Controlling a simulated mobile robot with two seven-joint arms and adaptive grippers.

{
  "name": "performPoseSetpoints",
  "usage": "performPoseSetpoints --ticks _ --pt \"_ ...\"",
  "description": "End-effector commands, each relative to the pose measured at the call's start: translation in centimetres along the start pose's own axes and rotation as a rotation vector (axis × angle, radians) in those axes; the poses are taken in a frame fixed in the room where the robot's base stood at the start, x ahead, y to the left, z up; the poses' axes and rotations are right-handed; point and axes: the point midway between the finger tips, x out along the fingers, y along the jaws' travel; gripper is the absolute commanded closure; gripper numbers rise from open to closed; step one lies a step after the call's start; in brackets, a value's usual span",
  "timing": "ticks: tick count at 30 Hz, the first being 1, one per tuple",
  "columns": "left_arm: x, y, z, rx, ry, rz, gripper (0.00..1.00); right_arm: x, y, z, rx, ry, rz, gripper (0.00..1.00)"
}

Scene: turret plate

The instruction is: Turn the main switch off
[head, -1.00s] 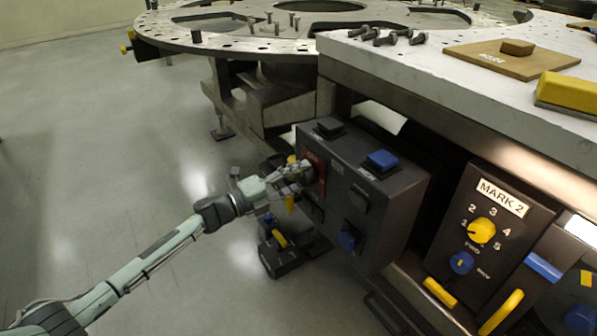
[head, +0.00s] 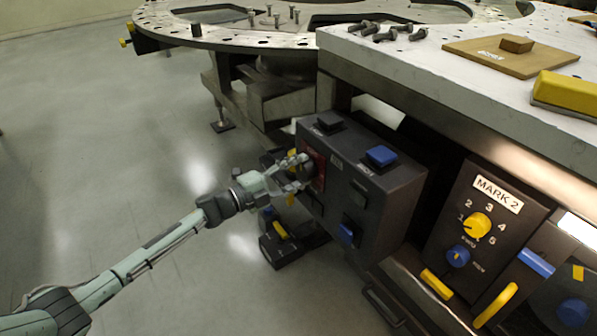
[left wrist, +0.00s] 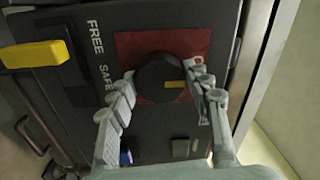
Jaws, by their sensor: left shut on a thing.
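The main switch appears to be the round black knob (left wrist: 163,78) on a red plate (left wrist: 133,50) in the left wrist view. A yellow mark on the knob points to the right of that picture. My left gripper (left wrist: 165,88) has its fingers on either side of the knob and is shut on it. In the head view my left gripper (head: 300,170) reaches the left side face of the dark control box (head: 400,190), where the red plate (head: 318,168) shows. The gripper partly hides the knob there. The lettering by the plate is partly covered. My right gripper is in neither view.
A yellow handle (left wrist: 35,55) stands out beside the "FREE" and "SAFE" labels. The box has a blue button (head: 382,156) on top. A "MARK 2" panel (head: 487,210) stands to the right, under a white bench top (head: 450,70) with bolts. Open floor (head: 120,130) lies left.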

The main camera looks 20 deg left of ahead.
Motion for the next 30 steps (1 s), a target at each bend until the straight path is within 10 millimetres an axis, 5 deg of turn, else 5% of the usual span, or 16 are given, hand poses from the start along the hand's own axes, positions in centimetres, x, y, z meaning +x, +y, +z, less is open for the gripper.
performPoseSetpoints --ticks 2,3,8,20,30 --pt "0.0 0.1 0.0 -0.004 -0.001 0.0 0.8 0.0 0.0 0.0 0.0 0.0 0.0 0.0" --pt "-0.1 0.1 0.0 -0.004 -0.001 0.0 0.49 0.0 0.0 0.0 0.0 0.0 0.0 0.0" --pt "0.0 0.0 0.0 -0.003 -0.001 0.0 0.3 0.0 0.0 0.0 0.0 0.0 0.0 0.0" --pt "-0.9 0.1 0.0 -0.002 -0.001 0.002 0.3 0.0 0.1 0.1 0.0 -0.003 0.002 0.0" --pt "-7.6 0.2 0.0 -0.001 -0.001 0.005 0.3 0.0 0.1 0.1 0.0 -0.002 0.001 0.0"
